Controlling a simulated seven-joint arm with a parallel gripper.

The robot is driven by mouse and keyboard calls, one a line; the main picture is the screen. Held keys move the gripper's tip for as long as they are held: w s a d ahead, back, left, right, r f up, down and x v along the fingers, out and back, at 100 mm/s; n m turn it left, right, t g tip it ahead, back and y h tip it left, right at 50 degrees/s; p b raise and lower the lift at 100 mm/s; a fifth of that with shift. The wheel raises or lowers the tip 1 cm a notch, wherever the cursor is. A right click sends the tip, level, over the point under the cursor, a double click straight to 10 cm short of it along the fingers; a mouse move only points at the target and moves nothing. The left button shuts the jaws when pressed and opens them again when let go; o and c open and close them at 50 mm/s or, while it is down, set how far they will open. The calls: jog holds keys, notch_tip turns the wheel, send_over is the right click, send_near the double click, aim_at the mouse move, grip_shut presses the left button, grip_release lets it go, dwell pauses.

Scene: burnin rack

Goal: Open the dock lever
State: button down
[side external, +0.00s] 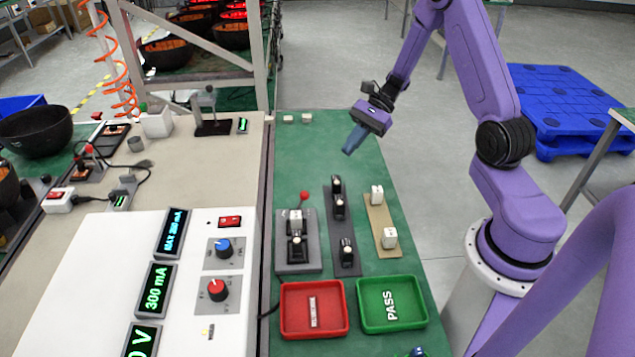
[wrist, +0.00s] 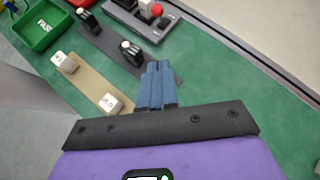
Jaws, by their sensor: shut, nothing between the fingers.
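The dock (side external: 285,262) is a grey plate with a black fixture and a white block (side external: 295,216) on it, on the green mat. Its lever has a red ball knob (side external: 304,195) at the far end of the dock. In the wrist view the dock is cut off by the top edge, with the red knob (wrist: 157,10) beside the white block. My gripper (side external: 348,151) is shut and empty, raised above the mat, beyond and to the right of the dock and apart from the lever. Its blue fingers are together in the wrist view (wrist: 159,67).
A dark strip (side external: 342,224) with black-and-white parts and a tan strip (side external: 378,222) with two white blocks lie right of the dock. A red tray (side external: 284,325) and a green PASS tray (side external: 364,322) stand nearer. The mat (side external: 315,143) beyond the strips is mostly clear.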

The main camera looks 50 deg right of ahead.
jog(key=shift+d, duration=0.15)
send_near(300, 203)
jog(key=f, duration=0.3)
jog(key=shift+d+f, duration=0.15)
jog(key=shift+d, duration=0.25)
jog(key=shift+a+r, duration=0.15)
jog(key=shift+a, duration=0.4)
jog(key=shift+a+r, duration=0.15)
jog(key=shift+a, duration=0.4)
jog(key=shift+a+r, duration=0.1)
jog(key=shift+a, duration=0.65)
